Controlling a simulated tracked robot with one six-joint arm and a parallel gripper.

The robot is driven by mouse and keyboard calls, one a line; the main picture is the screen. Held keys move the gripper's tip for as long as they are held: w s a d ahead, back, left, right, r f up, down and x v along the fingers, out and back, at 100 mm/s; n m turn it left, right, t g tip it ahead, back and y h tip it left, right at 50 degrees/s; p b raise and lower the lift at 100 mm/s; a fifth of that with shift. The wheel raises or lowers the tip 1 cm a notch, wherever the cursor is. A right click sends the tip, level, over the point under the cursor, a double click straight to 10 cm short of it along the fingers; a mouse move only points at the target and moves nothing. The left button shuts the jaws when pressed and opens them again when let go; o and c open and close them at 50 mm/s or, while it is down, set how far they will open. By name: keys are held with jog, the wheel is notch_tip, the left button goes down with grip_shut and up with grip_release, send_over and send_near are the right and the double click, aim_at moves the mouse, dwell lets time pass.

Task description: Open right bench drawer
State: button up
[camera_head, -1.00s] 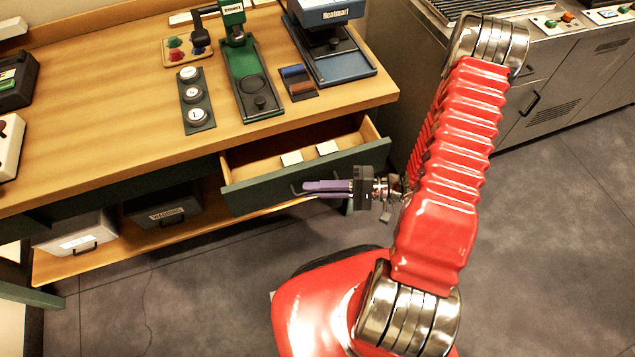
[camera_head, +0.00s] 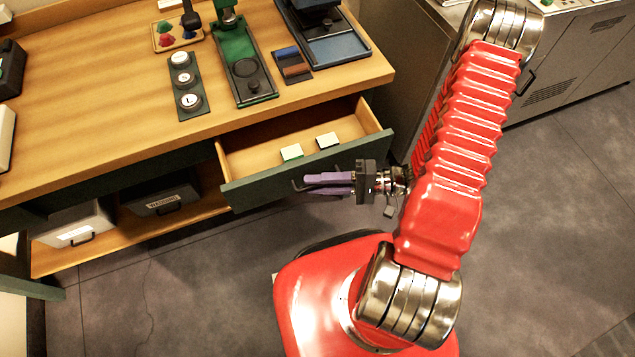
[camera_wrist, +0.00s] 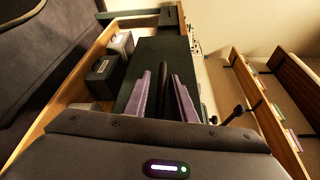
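The right bench drawer (camera_head: 245,192) has a dark green front and a pale wooden inside. It stands partly pulled out, with its inside showing. Its dark handle (camera_head: 296,185) is on the front face. My gripper (camera_head: 312,184), with purple fingers, is at the handle from the right. In the wrist view the fingers (camera_wrist: 163,98) lie on both sides of a dark bar, which looks like the handle. The gripper appears shut on it, though the contact is mostly hidden by the fingers.
Two small cards, one of them a pale card (camera_head: 291,152), lie in the drawer. The wooden bench top (camera_head: 110,110) holds several devices and a row of round buttons (camera_head: 185,80). Boxes (camera_head: 160,198) stand on the lower shelf. Grey floor (camera_head: 560,220) is free at the right.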

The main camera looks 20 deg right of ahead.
jog(key=shift+o, duration=0.4)
jog(key=shift+d, duration=0.15)
jog(key=v, duration=1.3)
jog(key=shift+d, duration=0.3)
